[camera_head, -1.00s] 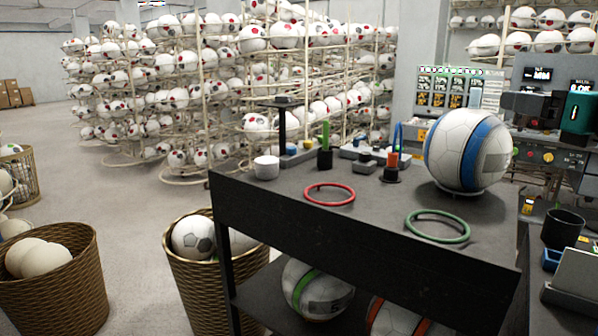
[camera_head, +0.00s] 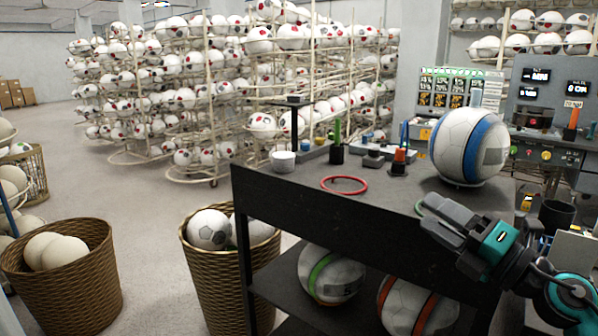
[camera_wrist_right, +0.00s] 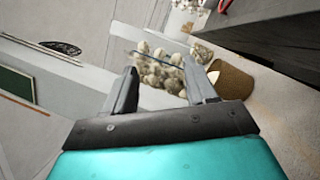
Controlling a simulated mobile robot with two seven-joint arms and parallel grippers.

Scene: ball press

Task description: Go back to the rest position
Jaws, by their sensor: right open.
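My right gripper (camera_head: 447,222) is in the lower right of the head view, by the right front corner of the dark workbench (camera_head: 300,205). In the right wrist view its two fingers (camera_wrist_right: 168,80) stand apart with nothing between them. A white ball with a blue band (camera_head: 470,146) sits on the bench top behind the gripper. A red ring (camera_head: 344,185) lies flat on the bench. The green ring (camera_head: 420,208) is mostly hidden behind the right gripper. My left gripper is not in view.
Wicker baskets with balls stand on the floor at left (camera_head: 62,285) and beside the bench (camera_head: 228,280). Balls lie on the bench's lower shelf (camera_head: 331,275). Wire racks of balls (camera_head: 290,90) fill the back. A control panel (camera_head: 545,110) is at right.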

